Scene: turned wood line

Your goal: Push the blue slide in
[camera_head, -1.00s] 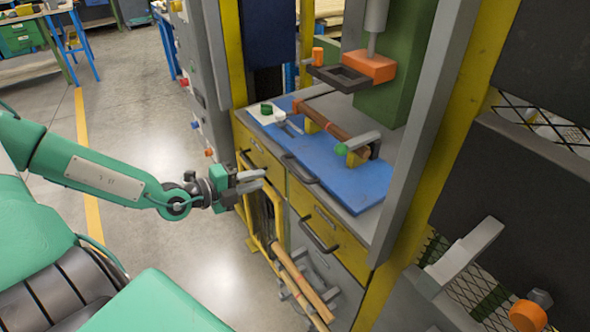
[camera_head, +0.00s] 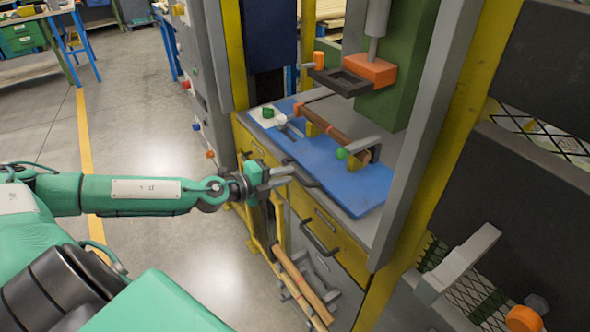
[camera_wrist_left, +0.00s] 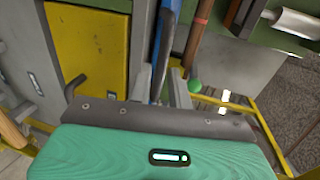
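The blue slide (camera_head: 352,190) is a flat blue plate on the grey bench top under the press, its near edge close to the bench front. A turned wood rod (camera_head: 335,131) lies on yellow supports on it. A dark bar handle (camera_head: 302,172) is at its front edge. In the left wrist view, a blue strip (camera_wrist_left: 157,52) and a dark handle (camera_wrist_left: 163,42) show ahead of the fingers. My left gripper (camera_head: 282,177) is open and empty, just left of the handle; contact cannot be told. My right gripper is not in view.
Yellow drawers (camera_head: 328,228) with dark handles are below the bench. A grey post (camera_head: 425,130) bounds the right side. The floor at the left is open.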

